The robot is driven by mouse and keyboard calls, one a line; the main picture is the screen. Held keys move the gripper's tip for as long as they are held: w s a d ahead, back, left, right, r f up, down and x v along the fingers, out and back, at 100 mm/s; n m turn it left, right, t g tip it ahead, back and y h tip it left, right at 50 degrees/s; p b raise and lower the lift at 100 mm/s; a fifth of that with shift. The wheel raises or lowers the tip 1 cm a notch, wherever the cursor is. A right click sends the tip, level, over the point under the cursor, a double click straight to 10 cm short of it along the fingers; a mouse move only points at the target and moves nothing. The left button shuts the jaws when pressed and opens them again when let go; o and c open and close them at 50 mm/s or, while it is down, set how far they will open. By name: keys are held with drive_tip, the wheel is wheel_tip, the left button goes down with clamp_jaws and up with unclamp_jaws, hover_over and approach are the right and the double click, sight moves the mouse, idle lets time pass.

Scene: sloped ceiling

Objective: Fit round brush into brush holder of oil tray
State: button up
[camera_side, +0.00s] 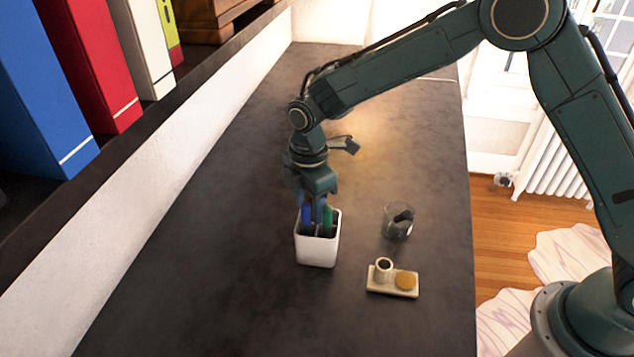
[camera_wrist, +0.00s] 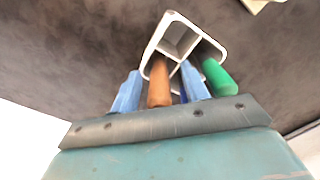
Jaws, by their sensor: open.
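A brown handle (camera_wrist: 159,82), seemingly the round brush, stands in one compartment of a white divided cup (camera_side: 317,252); its lower end is hidden. The cup also shows in the wrist view (camera_wrist: 205,43). My gripper (camera_wrist: 160,80) is open, with one blue finger on each side of the brown handle and visible gaps between. In the side view my gripper (camera_side: 316,203) points down over the cup and hides the handle. The oil tray (camera_side: 378,289) lies right of the cup. It carries a small upright round brush holder (camera_side: 384,271) and an amber round dish (camera_side: 406,280).
A green marker (camera_wrist: 218,78) and a blue marker (camera_side: 306,216) stand in the same cup, close to my fingers. A glass (camera_side: 397,228) with something dark in it stands behind the oil tray. Binders (camera_side: 90,70) line a shelf at left. The dark table is otherwise clear.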

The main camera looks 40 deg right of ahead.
clamp_jaws()
drive_tip(key=shift+r, duration=0.2)
wheel_tip(320, 180, up, 20)
drive_tip(key=shift+f, duration=0.15)
idle(0.7)
idle(0.5)
